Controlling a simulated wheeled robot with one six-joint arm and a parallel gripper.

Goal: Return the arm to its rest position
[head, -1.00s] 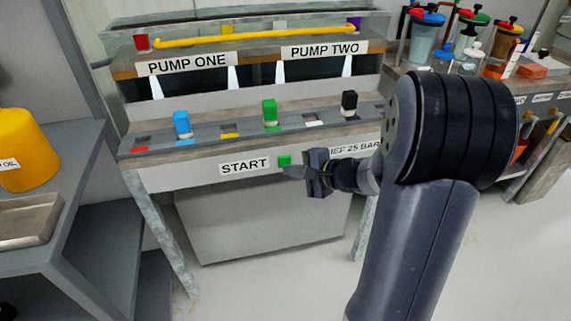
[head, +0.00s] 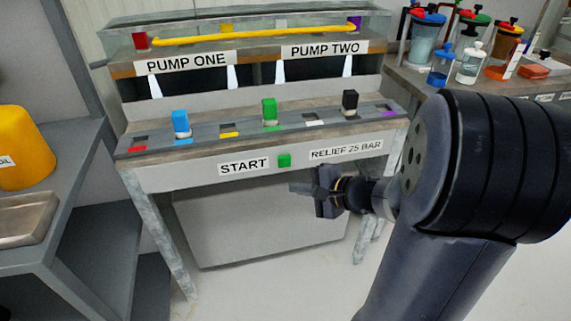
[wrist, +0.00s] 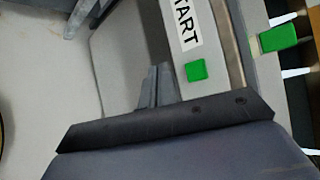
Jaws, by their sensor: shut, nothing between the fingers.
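My gripper (head: 300,188) is shut and empty, in front of the pump bench and a little below its front panel. In the wrist view its closed fingers (wrist: 157,85) point toward the bench front, apart from the green start button (wrist: 196,70). In the head view the green button (head: 284,160) sits beside the START label (head: 243,165), up and left of the fingers. My arm (head: 460,180) fills the right side of the head view and hides part of the bench's right end and the floor.
The bench ledge holds a blue block (head: 181,122), a green block (head: 269,111) and a black block (head: 350,102). A side table with a yellow container (head: 22,150) and a metal tray (head: 25,217) stands at left. Jars (head: 470,62) stand on a right-hand bench. Floor between is clear.

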